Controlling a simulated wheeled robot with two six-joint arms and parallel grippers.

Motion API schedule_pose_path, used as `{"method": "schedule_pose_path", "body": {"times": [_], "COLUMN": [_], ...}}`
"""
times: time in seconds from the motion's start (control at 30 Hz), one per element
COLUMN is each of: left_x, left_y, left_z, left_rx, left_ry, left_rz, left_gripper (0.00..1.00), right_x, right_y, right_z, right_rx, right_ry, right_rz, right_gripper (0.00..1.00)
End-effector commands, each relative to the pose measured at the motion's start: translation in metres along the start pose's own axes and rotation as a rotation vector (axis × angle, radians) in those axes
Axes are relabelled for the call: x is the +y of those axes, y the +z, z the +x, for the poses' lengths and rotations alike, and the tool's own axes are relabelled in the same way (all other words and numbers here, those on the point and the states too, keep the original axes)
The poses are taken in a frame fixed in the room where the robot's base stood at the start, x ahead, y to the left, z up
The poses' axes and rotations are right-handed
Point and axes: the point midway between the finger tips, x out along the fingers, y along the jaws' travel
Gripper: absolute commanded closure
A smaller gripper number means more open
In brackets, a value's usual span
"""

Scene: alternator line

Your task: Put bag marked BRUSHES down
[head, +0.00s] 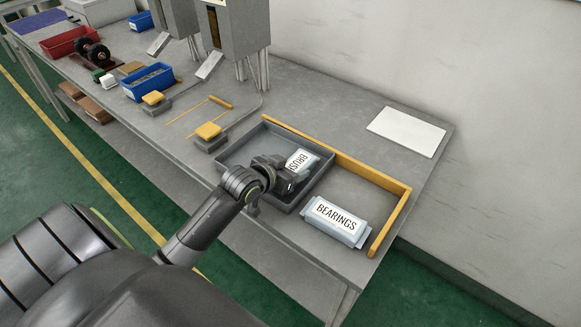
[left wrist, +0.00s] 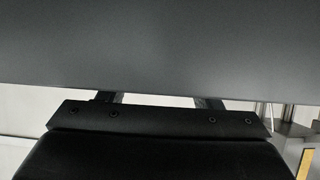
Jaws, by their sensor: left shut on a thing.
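The bag marked BRUSHES (head: 301,160) is white and grey, with its label partly covered by my left gripper (head: 284,180). My left gripper is shut on the bag, inside or just over the grey tray (head: 236,146) on the bench. I cannot tell whether the bag touches the tray floor. In the left wrist view, my left gripper (left wrist: 158,100) shows only short parts of its fingers below a plain dark grey surface that fills the upper picture. The fingertips are hidden there. My right gripper is not in view.
A bag marked BEARINGS (head: 337,221) lies right of the tray, inside a yellow edge strip (head: 345,165). A white sheet (head: 407,131) lies at the back right. Yellow-topped blocks (head: 208,131) and a blue bin (head: 148,83) stand to the left. Bare bench lies behind the strip.

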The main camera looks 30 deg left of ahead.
Motion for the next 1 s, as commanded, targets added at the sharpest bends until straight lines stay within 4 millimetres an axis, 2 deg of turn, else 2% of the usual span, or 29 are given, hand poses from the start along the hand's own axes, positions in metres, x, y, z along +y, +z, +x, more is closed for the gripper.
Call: {"method": "schedule_pose_path", "body": {"times": [0.03, 0.2, 0.57, 0.77, 1.0], "left_x": [0.0, 0.0, 0.0, -0.001, -0.001], "left_y": [0.002, 0.001, -0.001, 0.0, -0.001], "left_z": [0.001, 0.001, -0.003, -0.029, -0.076], "left_rx": [-0.001, -0.001, -0.001, -0.002, -0.003], "left_ry": [0.0, 0.0, 0.0, -0.001, -0.002], "left_rz": [-0.001, 0.0, 0.0, 0.002, 0.005], "left_gripper": [0.4, 0.19, 0.19, 0.19, 0.19], "right_x": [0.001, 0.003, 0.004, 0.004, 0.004], "right_y": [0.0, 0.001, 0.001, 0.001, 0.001], "right_z": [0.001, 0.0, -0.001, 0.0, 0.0], "right_rx": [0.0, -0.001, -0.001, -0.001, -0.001], "right_ry": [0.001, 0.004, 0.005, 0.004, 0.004], "right_rz": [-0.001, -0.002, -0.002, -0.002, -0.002], "right_gripper": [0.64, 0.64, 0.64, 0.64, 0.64]}}
